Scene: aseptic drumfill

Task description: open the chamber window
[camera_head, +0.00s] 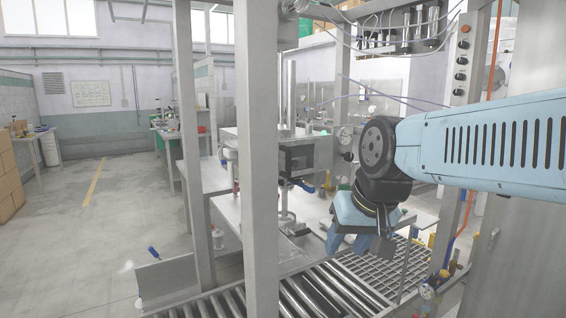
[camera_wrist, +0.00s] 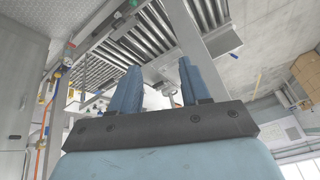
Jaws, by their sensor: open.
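My gripper (camera_head: 358,243) hangs at the end of my blue arm, above the roller conveyor and grating. In the wrist view its two blue fingers (camera_wrist: 158,88) are spread apart with nothing held between them. A grey metal filling unit (camera_head: 285,150) stands beyond the posts, left of my gripper, with a dark bracket (camera_head: 297,160) and a blue handle (camera_head: 305,187) on it. A post partly hides the unit. I cannot clearly make out the chamber window or whether it is open. My gripper appears apart from the unit.
Metal posts (camera_head: 262,190) stand left of my gripper. The roller conveyor (camera_head: 325,290) runs below, and it also shows in the wrist view (camera_wrist: 150,35). A control panel (camera_head: 462,60) and orange hose (camera_head: 466,215) are at right. Open floor (camera_head: 110,215) lies at left.

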